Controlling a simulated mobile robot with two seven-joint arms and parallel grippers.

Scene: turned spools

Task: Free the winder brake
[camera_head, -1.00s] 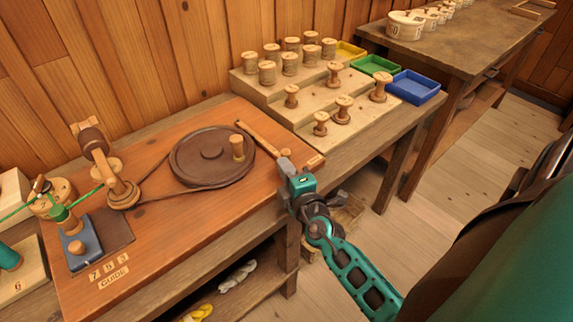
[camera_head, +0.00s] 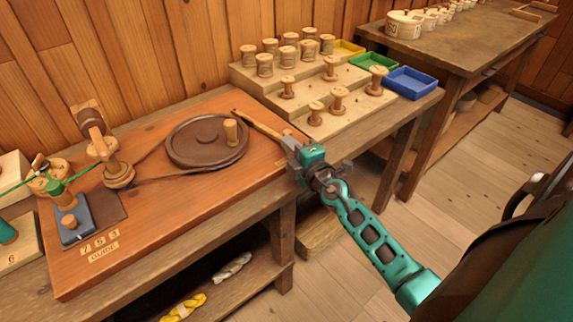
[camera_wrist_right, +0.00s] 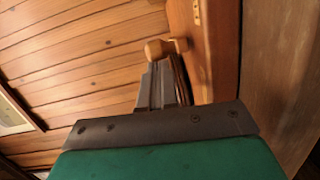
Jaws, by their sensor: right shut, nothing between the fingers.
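The winder stands on a reddish wooden board (camera_head: 180,225), with a dark round wheel (camera_head: 190,150) that has a wooden peg. A slim wooden lever (camera_head: 258,124), apparently the brake, lies behind and right of the wheel. My right gripper (camera_head: 290,144) is shut and empty at the lever's near end, by the board's right edge. Its body hides part of that end. In the right wrist view a rounded wooden end (camera_wrist_right: 158,48), probably the lever's, shows just beyond the fingertips (camera_wrist_right: 155,75). I cannot tell whether they touch. My left gripper is out of view.
A stepped wooden rack (camera_head: 350,100) with several spools stands right of the board, with yellow, green and blue trays (camera_head: 411,80) beyond. A guide post with green thread (camera_head: 62,190) stands at the left. Floor (camera_head: 470,165) is open at the right.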

